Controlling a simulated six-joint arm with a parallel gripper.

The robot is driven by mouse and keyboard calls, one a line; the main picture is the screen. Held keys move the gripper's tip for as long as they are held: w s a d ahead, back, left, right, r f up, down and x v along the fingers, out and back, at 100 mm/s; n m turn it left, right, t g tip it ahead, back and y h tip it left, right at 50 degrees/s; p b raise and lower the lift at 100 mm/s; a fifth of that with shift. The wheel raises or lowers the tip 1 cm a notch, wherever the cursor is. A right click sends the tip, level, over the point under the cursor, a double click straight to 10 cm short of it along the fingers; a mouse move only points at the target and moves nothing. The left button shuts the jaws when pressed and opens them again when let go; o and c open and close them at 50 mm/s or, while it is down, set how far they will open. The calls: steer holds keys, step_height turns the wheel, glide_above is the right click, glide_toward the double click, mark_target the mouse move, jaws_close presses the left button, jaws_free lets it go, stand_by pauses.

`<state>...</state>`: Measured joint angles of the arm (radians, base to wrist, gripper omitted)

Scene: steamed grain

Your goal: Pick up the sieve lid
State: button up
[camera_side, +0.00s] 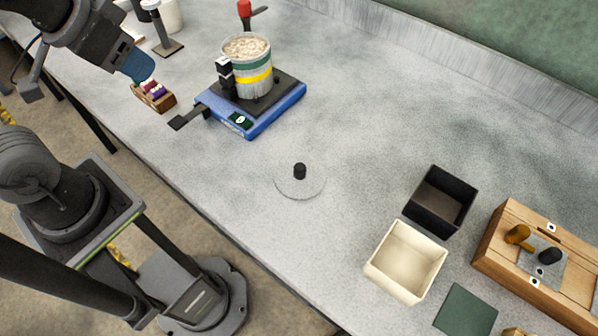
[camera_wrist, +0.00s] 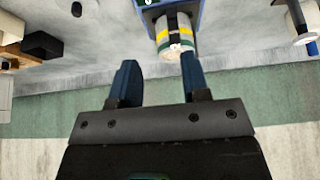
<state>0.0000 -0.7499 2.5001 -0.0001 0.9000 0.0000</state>
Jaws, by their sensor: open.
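The sieve lid (camera_side: 289,185) appears as a pale, nearly clear disc with a black knob (camera_side: 300,171) in the middle. It lies flat on the bare grey table in the side view. In the wrist view a small black knob (camera_wrist: 76,9) shows at the top edge; the disc around it is hard to make out. My gripper shows in the wrist view (camera_wrist: 158,82) with its two blue fingers apart and nothing between them. In the side view my gripper (camera_side: 138,66) is at the upper left, raised and well away from the lid.
A blue hot plate (camera_side: 262,118) holds a banded pot of grain (camera_side: 247,75) behind the lid. A black box (camera_side: 440,200), a cream box (camera_side: 405,260) and a wooden case (camera_side: 500,255) stand at the right. A small wooden rack (camera_side: 153,97) is below my gripper. Table around the lid is clear.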

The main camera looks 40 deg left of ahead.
steer(key=shift+o, duration=1.2)
steer(key=m+g, duration=0.6)
steer(key=m, duration=1.6)
glide_above(300, 167)
step_height(300, 167, down, 9)
step_height(300, 167, down, 8)
steer(key=shift+w+a+f, duration=0.1)
steer(key=shift+a, duration=0.05)
steer(key=shift+f, duration=2.6)
steer(key=shift+c, duration=0.5)
